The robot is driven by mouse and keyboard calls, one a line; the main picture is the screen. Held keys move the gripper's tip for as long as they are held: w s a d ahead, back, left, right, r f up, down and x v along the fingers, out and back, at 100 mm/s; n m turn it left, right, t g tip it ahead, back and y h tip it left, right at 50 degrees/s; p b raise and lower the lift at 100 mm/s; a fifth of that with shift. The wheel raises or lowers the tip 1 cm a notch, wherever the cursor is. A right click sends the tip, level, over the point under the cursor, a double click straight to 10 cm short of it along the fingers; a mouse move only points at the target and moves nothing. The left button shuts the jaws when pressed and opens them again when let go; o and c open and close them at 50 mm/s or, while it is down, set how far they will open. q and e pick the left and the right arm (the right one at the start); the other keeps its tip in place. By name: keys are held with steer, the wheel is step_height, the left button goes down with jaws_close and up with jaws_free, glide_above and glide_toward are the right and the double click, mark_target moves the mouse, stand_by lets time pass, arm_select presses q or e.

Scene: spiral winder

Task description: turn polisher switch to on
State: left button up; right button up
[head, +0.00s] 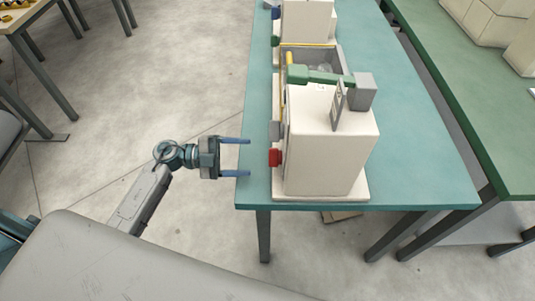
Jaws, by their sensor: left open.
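A cream machine (330,145), which looks like the polisher, stands on a teal table (425,165). A red knob (275,157), which looks like its switch, sticks out from its left side near the base. A grey round part (275,130) sits just above the knob. Whether the switch is on or off cannot be told. My left gripper (247,155) is open and empty, with its two blue fingers apart and pointing right at the red knob. A short gap separates the fingertips from the knob. My right gripper is not in view.
A grey bin (337,59) and another cream machine (307,20) stand behind on the same table. A green table (470,95) is at the right.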

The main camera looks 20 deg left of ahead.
mark_target(275, 157)
arm_select(q)
steer(key=p+x, duration=0.1)
steer(key=x, duration=0.4)
steer(key=shift+w+d+r, duration=0.1)
steer(key=shift+d, duration=0.25)
steer(key=shift+w+d+p, duration=0.2)
steer(key=shift+d+p, duration=0.15)
steer(key=shift+d, duration=0.35)
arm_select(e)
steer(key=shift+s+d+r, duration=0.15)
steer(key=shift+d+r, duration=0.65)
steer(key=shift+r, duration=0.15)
arm_select(q)
steer(key=c, duration=1)
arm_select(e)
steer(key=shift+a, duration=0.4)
